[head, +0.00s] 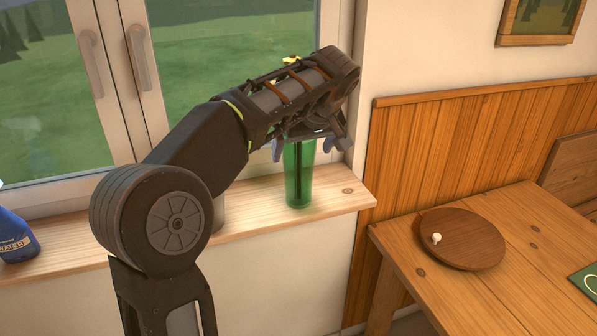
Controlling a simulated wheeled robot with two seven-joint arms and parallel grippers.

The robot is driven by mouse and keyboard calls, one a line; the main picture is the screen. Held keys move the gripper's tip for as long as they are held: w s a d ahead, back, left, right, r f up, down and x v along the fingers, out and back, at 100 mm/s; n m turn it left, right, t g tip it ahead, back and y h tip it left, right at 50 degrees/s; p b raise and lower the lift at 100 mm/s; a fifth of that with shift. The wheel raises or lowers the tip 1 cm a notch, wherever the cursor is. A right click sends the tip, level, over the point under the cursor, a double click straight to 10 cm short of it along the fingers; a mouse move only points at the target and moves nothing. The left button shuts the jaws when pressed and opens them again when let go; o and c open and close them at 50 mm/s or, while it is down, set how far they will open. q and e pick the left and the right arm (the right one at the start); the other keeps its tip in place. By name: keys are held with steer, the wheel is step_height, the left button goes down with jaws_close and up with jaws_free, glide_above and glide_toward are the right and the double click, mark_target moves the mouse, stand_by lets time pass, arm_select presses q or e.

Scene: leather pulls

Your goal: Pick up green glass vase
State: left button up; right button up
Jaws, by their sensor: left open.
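The green glass vase (299,183) stands upright on the wooden window sill, near its right end. It is tall, narrow and see-through. My left gripper (303,150) is above the vase, its fingers spread to either side of the vase's upper part. It is open; I cannot tell whether a finger touches the glass. The vase's rim is hidden behind my gripper and wrist. My right gripper is not in view.
The window sill (258,226) is bare right of the vase. A pale object (219,212) is partly hidden behind my arm. A wooden table (525,215) with a round board (470,243) is at right.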

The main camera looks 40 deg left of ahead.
arm_select(q)
steer(key=p+x, duration=0.1)
steer(key=x, duration=0.4)
steer(key=shift+d+f, duration=0.1)
steer(key=shift+f, duration=0.05)
stand_by(0.3)
steer(key=c, duration=1.9)
step_height(320, 180, up, 10)
steer(key=shift+r, duration=0.1)
